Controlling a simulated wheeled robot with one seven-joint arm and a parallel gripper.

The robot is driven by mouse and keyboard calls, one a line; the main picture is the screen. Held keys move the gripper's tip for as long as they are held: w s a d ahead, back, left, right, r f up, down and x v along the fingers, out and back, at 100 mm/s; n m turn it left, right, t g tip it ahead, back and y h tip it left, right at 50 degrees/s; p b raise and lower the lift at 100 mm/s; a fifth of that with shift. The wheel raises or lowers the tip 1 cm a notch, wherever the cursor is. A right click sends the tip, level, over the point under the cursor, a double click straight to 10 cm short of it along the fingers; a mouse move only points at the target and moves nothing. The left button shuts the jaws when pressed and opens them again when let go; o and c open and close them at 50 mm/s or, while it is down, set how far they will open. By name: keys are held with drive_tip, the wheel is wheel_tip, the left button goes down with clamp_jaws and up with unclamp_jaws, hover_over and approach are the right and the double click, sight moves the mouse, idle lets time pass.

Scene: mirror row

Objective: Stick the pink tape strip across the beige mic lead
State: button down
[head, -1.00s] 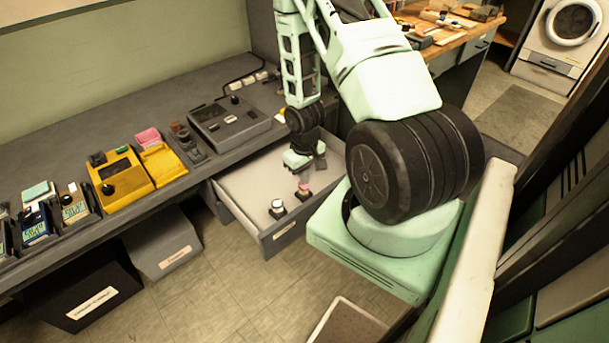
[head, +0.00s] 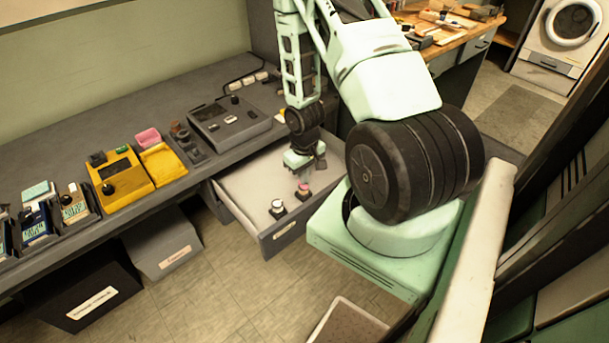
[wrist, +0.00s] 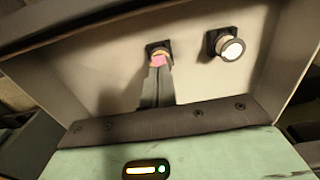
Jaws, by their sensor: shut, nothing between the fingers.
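A small pink-topped piece on a black base (head: 304,189) stands in the open drawer; it also shows in the wrist view (wrist: 161,60). I cannot tell whether its pink top is the tape strip. My gripper (head: 303,178) points down over the drawer. Its grey fingers (wrist: 157,70) are shut and empty, with their tips at the pink top and hiding part of it. I cannot tell whether they touch. I cannot make out a beige mic lead in either view.
A white-topped knob on a black base (head: 277,208) stands beside the pink-topped piece; the grey drawer (head: 245,185) is otherwise largely bare. On the desk are a grey console (head: 228,122), a yellow device (head: 121,182) and a pink block (head: 148,138).

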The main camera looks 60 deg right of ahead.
drive_tip(key=shift+f+b, duration=0.55)
drive_tip(key=shift+f, duration=0.25)
idle(0.4)
idle(0.6)
drive_tip(key=shift+r+p, duration=2.95)
drive_tip(key=shift+r, duration=0.6)
